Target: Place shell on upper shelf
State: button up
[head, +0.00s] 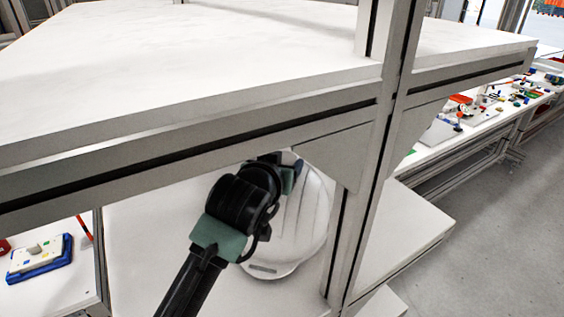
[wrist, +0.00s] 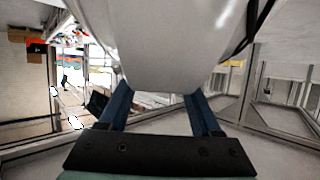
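The white helmet shell (head: 302,222) is below the upper shelf (head: 180,60), over the white lower surface (head: 150,225) in the head view. My arm reaches under the shelf's front beam, and my gripper (head: 288,170) is at the shell's upper left side, its tips partly hidden by the beam. In the wrist view the shell (wrist: 165,45) fills the upper middle, very close. The two blue fingers of my gripper (wrist: 160,98) stand wide apart, one on each side of the shell's near end. Whether they touch it is not clear.
A metal post (head: 368,170) rises just right of the shell. The upper shelf's front beam (head: 200,150) runs above my arm. The visible upper shelf top is clear. A blue tray (head: 40,262) with small items lies at the lower left.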

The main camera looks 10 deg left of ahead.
jog(key=o, duration=0.4)
jog(key=shift+o, duration=0.2)
jog(key=shift+r, duration=0.25)
jog(key=shift+s, duration=0.25)
jog(key=b+v, duration=0.1)
jog(key=v, duration=1)
jog(key=shift+s+b, duration=0.2)
jog(key=shift+b, duration=0.2)
jog(key=shift+r, duration=0.1)
